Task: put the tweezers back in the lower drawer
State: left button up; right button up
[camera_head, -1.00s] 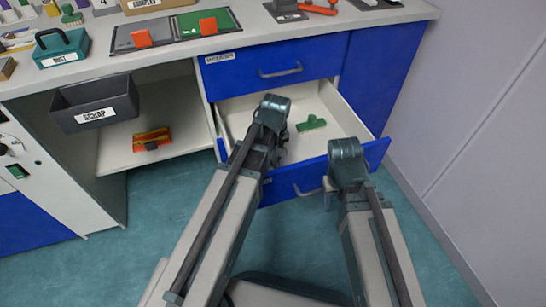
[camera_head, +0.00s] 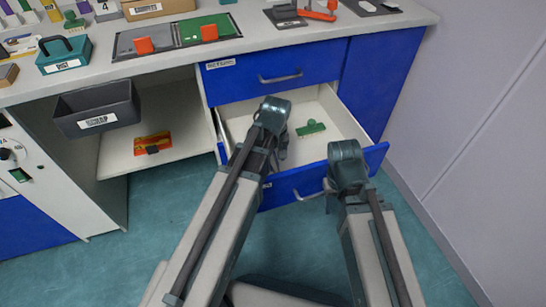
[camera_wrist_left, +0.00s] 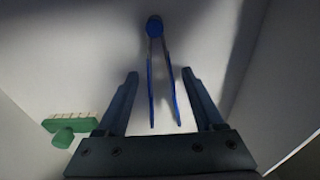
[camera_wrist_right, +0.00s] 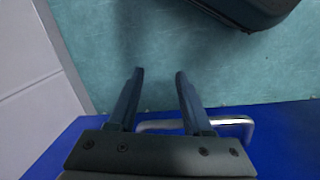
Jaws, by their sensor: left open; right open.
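The blue tweezers (camera_wrist_left: 151,75) lie on the floor of the open lower drawer (camera_head: 345,119), their round blue end away from my gripper. My left gripper (camera_wrist_left: 160,73) is open over them, with the two tweezer legs between its fingers and no visible contact. In the head view my left arm reaches into the drawer and hides the tweezers. My right gripper (camera_wrist_right: 160,72) is open and empty by the outside of the drawer front (camera_head: 283,188), close to the drawer's metal handle (camera_wrist_right: 195,124). The handle is not between its fingertips.
A green brush-like item (camera_head: 311,128) lies in the drawer, left of the tweezers in the left wrist view. The upper drawer (camera_head: 272,78) is shut above. A dark scrap bin (camera_head: 98,108) and an orange packet (camera_head: 153,143) are at the left. A wall stands right.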

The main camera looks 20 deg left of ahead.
pick_arm(q)
notch_tip(320, 180, up, 11)
jog(key=p, duration=1)
jog(key=shift+s+d, duration=0.3)
jog(key=shift+s, duration=0.15)
jog(key=shift+f, duration=0.15)
jog(key=s+d+r+m+p, duration=0.3)
jog(key=s+r+p, duration=0.1)
jog(key=r+p, duration=0.4)
jog(key=s+d+r+m+p, duration=0.3)
jog(key=r+m+p, duration=0.1)
jog(key=r+p, duration=0.3)
jog(key=s+d+r+m+g+p, duration=0.1)
jog(key=s+d+r+m+p, duration=0.2)
jog(key=r+p, duration=0.5)
jog(key=shift+s+r+m+y+p, duration=0.3)
jog(key=shift+s+r+p, duration=0.1)
jog(key=shift+s, duration=0.45)
